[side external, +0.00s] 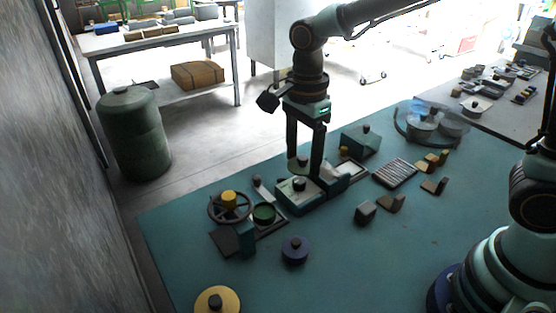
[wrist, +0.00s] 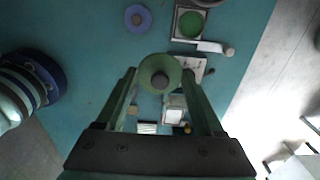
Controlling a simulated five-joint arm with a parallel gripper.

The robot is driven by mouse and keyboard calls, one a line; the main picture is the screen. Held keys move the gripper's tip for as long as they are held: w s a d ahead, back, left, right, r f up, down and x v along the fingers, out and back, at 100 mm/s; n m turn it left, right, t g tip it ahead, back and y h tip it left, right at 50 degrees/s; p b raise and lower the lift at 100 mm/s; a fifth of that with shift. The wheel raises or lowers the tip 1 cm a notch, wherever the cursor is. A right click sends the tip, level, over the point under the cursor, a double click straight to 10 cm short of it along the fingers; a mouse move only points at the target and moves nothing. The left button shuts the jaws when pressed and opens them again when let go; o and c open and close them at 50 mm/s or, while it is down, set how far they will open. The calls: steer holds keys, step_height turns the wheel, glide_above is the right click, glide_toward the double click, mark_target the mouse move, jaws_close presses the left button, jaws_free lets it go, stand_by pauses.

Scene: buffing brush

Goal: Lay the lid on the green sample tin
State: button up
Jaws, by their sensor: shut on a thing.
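My gripper (side external: 303,165) is shut on a round green lid (side external: 298,166) with a dark knob. In the wrist view the lid (wrist: 160,73) sits between the fingertips, knob facing the camera. It is held above the bench, over a pale-topped teal block with a dark knob (side external: 298,184). The green sample tin (side external: 264,213) stands open on a dark square base, left of and nearer the camera than my gripper. It also shows in the wrist view (wrist: 190,25), above and right of the lid, clear of it.
A handwheel with a yellow knob (side external: 229,199) stands left of the tin. A pale lever with a round knob (side external: 262,189) lies between tin and gripper. A purple lid (side external: 295,251) and a yellow lid (side external: 217,300) lie nearer. The bench (side external: 360,270) is clear at front right.

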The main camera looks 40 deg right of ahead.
steer(key=shift+w+a+f, duration=0.85)
steer(key=shift+w+f, duration=0.2)
steer(key=shift+f, duration=1.2)
steer(key=shift+w+a+f, duration=0.85)
steer(key=shift+w+f, duration=0.15)
steer(key=shift+f, duration=1.2)
steer(key=shift+w+a+f, duration=0.85)
steer(key=shift+w+f, duration=0.2)
steer(key=shift+f, duration=1.2)
steer(key=shift+f, duration=0.35)
steer(key=o, duration=1.3)
